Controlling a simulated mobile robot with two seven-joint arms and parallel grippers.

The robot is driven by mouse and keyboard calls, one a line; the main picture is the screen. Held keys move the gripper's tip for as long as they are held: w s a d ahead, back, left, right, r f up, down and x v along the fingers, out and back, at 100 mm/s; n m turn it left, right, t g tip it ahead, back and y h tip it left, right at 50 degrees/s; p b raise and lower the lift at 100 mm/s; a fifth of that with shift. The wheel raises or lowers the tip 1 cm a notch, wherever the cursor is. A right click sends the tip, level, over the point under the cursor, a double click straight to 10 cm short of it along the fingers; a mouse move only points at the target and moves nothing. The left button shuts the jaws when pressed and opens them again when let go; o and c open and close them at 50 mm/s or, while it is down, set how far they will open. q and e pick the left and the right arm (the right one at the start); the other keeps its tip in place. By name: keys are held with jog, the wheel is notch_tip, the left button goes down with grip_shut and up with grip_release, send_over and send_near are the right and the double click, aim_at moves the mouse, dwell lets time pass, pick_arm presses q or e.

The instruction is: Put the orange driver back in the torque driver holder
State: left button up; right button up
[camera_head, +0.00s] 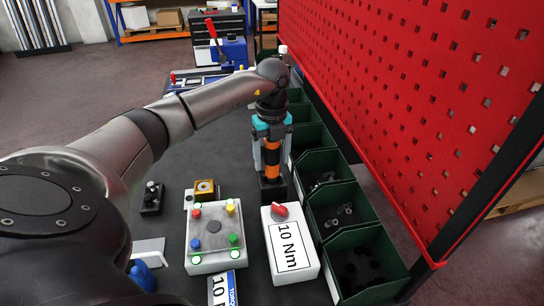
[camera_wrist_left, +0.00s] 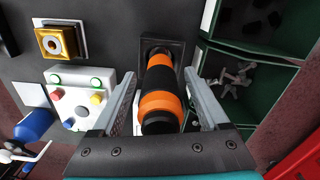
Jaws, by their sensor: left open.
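The orange driver (camera_head: 272,157), banded orange and black, stands upright in the black torque driver holder (camera_head: 273,194). In the left wrist view the driver (camera_wrist_left: 161,103) reaches from the holder (camera_wrist_left: 164,45) up toward the camera. My left gripper (camera_head: 271,163) is above the holder, pointing down, with one finger on each side of the driver. In the left wrist view a gap shows between the driver and each finger, so the gripper is open around it. The driver's lower end is hidden inside the holder. My right gripper is not in view.
A white box marked 10 Nm (camera_head: 290,245) with a red knob stands in front of the holder. A white fixture with coloured buttons (camera_head: 214,237) and a yellow block (camera_head: 204,187) stand to the left. Green bins (camera_head: 341,213) and a red perforated panel (camera_head: 420,100) line the right.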

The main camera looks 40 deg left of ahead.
pick_arm(q)
notch_tip(320, 180, up, 12)
jog(key=shift+r+p, duration=0.2)
jog(key=shift+p, duration=0.3)
dwell(0.4)
